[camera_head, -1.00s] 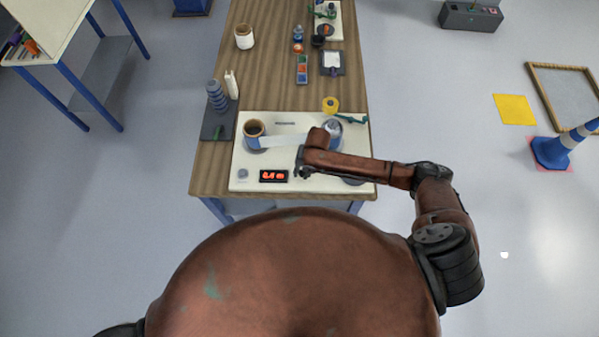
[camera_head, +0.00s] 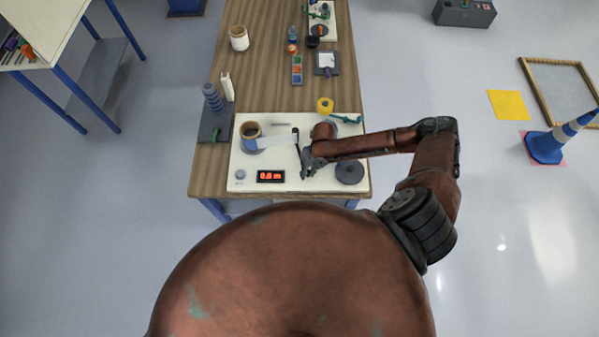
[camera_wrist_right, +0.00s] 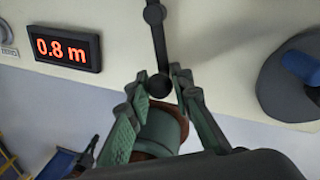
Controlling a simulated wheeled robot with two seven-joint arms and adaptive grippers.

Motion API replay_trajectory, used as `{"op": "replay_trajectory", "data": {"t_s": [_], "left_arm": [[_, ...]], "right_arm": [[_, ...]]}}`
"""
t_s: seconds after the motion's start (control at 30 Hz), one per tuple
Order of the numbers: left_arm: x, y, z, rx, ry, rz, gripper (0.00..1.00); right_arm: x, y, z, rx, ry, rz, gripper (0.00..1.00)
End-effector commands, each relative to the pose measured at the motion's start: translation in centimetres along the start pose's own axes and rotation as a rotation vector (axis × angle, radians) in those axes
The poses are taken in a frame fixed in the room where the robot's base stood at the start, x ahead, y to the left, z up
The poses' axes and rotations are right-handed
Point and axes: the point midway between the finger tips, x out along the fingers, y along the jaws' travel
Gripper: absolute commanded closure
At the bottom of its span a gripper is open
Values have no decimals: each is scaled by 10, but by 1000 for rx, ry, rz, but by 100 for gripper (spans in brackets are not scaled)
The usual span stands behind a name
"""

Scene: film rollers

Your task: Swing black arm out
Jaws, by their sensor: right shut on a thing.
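The black arm (camera_wrist_right: 156,45) is a thin dark bar over the white board in the right wrist view, with a round knob (camera_wrist_right: 159,86) at its near end. My right gripper (camera_wrist_right: 165,80) has its green fingers closed about this knob. In the head view the bar (camera_head: 296,138) shows as a short dark piece beside my right gripper (camera_head: 306,170). A pale film strip (camera_head: 280,139) runs from the left roller (camera_head: 250,130) towards the bar. My right wrist hides the board around the strip's right end. My left gripper is not in view.
The white board (camera_head: 240,165) lies on a wooden table (camera_head: 263,70). A red-digit display (camera_head: 271,177) on it reads 0.8 m. A black disc (camera_head: 350,172) sits right of my gripper. Yellow tape (camera_head: 325,105) and a green tool (camera_head: 345,118) lie behind.

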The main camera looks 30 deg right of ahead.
Motion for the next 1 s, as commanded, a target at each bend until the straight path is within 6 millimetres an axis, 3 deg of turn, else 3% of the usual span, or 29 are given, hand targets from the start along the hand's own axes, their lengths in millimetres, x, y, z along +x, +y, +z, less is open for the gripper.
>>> {"op": "replay_trajectory", "data": {"t_s": [0.5,0.53,0.77,1.0], "left_arm": [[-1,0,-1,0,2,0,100],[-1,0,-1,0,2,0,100],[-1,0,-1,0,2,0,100],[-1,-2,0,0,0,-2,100]], "right_arm": [[-2,-5,-1,-15,-2,3,100],[-2,-5,-1,-15,-3,3,78],[-2,-6,-2,-13,0,1,62],[-2,-6,-2,-12,1,1,62]]}}
